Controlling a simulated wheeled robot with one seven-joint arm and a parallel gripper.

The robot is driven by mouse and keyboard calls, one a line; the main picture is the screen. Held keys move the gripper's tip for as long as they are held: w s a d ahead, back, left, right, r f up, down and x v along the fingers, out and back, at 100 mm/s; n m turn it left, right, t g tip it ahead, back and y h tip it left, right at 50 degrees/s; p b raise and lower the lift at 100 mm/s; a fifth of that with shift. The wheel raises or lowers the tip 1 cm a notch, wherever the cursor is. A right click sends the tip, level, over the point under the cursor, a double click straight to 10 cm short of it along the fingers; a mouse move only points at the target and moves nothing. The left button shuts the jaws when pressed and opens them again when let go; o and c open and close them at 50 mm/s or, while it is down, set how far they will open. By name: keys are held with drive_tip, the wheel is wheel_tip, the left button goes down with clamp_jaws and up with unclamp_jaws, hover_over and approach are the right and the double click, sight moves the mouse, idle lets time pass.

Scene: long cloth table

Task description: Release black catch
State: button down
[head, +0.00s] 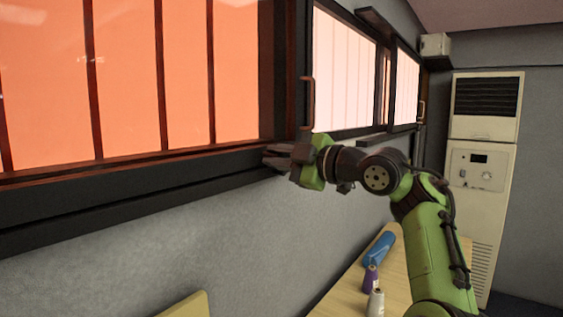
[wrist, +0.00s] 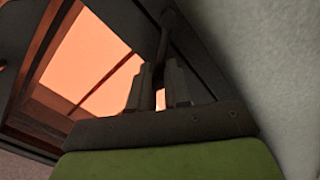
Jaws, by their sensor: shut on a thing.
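My gripper (head: 270,157) is at the lower right corner of the large orange-lit window, against its dark frame. In the wrist view, my gripper (wrist: 159,74) has its two grey fingers closed around a thin dark bar, which looks like the black catch (wrist: 164,42). The bar runs up from between the fingertips along the dark frame. In the head view the catch cannot be made out; my fingers and the frame cover that spot.
The orange window (head: 125,75) has a dark sill (head: 120,185). A paler window (head: 345,75) with a reddish-brown handle (head: 307,102) is to the right. Below, a wooden table (head: 345,290) holds a blue object (head: 380,248), a purple bottle (head: 371,279) and a white bottle (head: 376,303). An air conditioner (head: 482,185) stands far right.

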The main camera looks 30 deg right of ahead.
drive_tip(key=shift+s+a+f+n+b, duration=0.1)
drive_tip(key=shift+a+f+n+b, duration=0.15)
drive_tip(key=shift+n, duration=0.45)
drive_tip(key=shift+s+a+f+n+b, duration=0.1)
drive_tip(key=shift+f+n+b, duration=0.1)
drive_tip(key=shift+n+b, duration=0.35)
drive_tip(key=shift+s+a+f+n+b, duration=0.15)
drive_tip(key=shift+a+f+n, duration=0.1)
drive_tip(key=shift+n, duration=0.6)
drive_tip(key=shift+w, duration=0.15)
drive_tip(key=c, duration=1.1)
unclamp_jaws()
drive_tip(key=shift+d+f, duration=0.1)
drive_tip(key=v, duration=1.6)
drive_tip(key=shift+w+f, duration=0.1)
drive_tip(key=shift+w, duration=0.05)
